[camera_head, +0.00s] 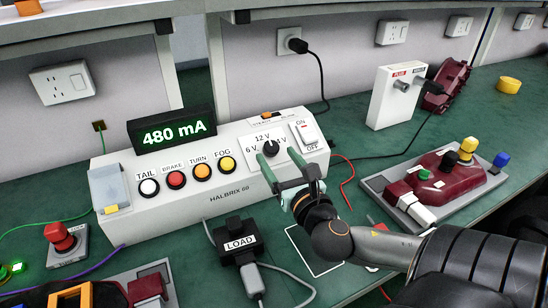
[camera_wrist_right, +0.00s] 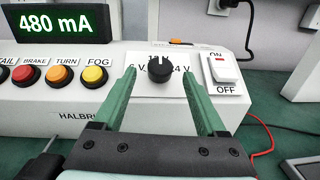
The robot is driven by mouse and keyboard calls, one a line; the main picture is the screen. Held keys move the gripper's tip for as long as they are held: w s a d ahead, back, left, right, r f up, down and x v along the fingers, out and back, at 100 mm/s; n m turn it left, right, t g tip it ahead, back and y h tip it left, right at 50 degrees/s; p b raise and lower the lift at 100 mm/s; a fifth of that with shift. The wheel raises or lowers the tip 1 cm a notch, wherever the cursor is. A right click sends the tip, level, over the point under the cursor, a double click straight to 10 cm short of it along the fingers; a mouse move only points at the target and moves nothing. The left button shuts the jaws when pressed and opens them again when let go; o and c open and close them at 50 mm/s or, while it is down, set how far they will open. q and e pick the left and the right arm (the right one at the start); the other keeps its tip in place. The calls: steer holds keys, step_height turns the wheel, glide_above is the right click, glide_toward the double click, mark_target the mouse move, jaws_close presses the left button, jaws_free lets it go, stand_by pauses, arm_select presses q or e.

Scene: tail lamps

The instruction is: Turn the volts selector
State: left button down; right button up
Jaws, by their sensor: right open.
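The volts selector is a round black knob (camera_head: 270,148) on a white label plate on the sloped front of the white HALBRIX 60 tester (camera_head: 215,185). Around it are the marks 6 V, 12 V and 24 V. In the right wrist view the knob (camera_wrist_right: 160,69) sits between my two green fingers, apart from both, its pointer roughly upward near the partly hidden 12 V mark. My right gripper (camera_head: 280,158) is open and empty in front of the knob. I cannot tell its depth from the panel exactly. My left gripper is not in view.
A white ON/OFF rocker switch (camera_head: 304,133) sits right of the knob. TAIL, BRAKE, TURN and FOG buttons (camera_head: 202,171) lie left, below a display (camera_head: 172,132) reading 480 mA. A LOAD connector (camera_head: 240,247) stands in front. A tray (camera_head: 484,185) with a dark red lamp lies right.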

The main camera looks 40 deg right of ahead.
mark_target(270, 150)
steer(key=shift+x, duration=1.45)
steer(key=shift+c, duration=0.2)
jaws_close()
